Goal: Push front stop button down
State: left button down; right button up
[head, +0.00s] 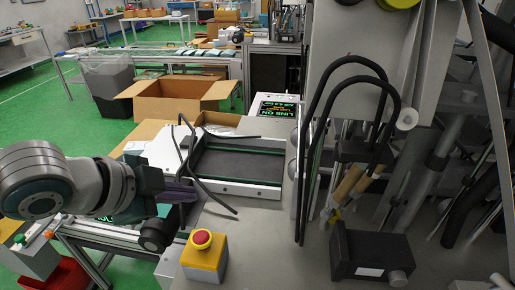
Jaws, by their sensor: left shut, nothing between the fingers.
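The stop button (202,238) is a red mushroom cap on a yellow box, near the bottom middle of the head view. The box stands on a grey surface beside the machine, and its top and front side show. My left arm comes in from the left, and my left gripper (184,194) is behind and slightly left of the button in the picture. The gripper is shut with nothing in it, and it appears apart from the button. My right gripper is not in view.
A conveyor (237,166) with dark cables over it lies behind the button. A black box (371,255) and machine parts fill the right side. An open cardboard box (177,105) stands farther back.

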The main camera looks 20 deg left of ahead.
pick_arm(q)
jog(key=b, duration=0.8)
send_over(196, 239)
notch_tip(196, 239, down, 8)
jog(key=shift+s+r, duration=0.1)
jog(key=shift+f, duration=0.5)
jog(key=shift+f, duration=0.1)
dwell(1.0)
jog(key=shift+f, duration=0.3)
jog(key=shift+f+b, duration=0.35)
jog(key=shift+b, duration=0.15)
dwell(0.4)
jog(key=shift+r, duration=0.1)
jog(key=shift+r+p, duration=0.7)
jog(key=shift+p, duration=0.25)
